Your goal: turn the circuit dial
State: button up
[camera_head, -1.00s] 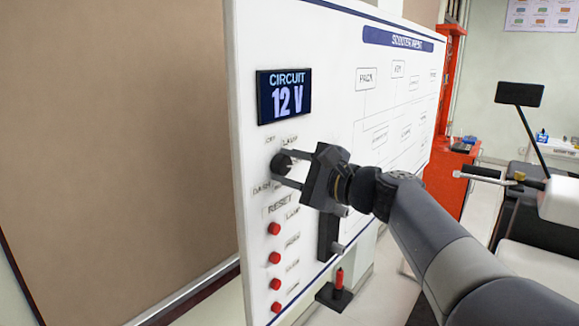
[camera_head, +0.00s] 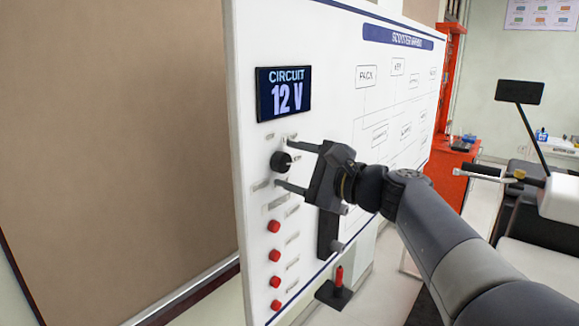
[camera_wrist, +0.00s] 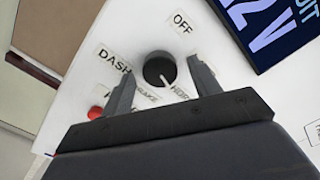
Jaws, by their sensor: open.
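The circuit dial (camera_head: 281,161) is a round black knob on the left part of the white panel, below the display (camera_head: 284,93) that reads "CIRCUIT 12 V". In the wrist view the dial (camera_wrist: 160,69) has a light pointer line towards the lower right, near the label "HORN". Labels "OFF", "DASH" and one partly hidden, seemingly "BRAKE", also surround it. My gripper (camera_head: 283,167) is open in front of the panel, fingers pointing at it. In the wrist view my gripper's fingers (camera_wrist: 163,84) stand apart on either side of the dial, clear of it, with nothing held.
Several red buttons (camera_head: 274,256) run down the panel (camera_head: 340,60) below the dial. A red-tipped probe in a black holder (camera_head: 335,287) is below my gripper. A red cabinet (camera_head: 446,165) and a scooter handlebar (camera_head: 490,173) are to the right.

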jog(key=b+v, duration=0.2)
jog(key=v, duration=0.7)
jog(key=shift+s+d, duration=0.25)
jog(key=shift+d, duration=0.05)
jog(key=shift+a, duration=0.1)
jog(key=p+x, duration=0.2)
jog(key=x, duration=0.8)
jog(key=shift+w+a, duration=0.3)
jog(key=shift+d, duration=0.1)
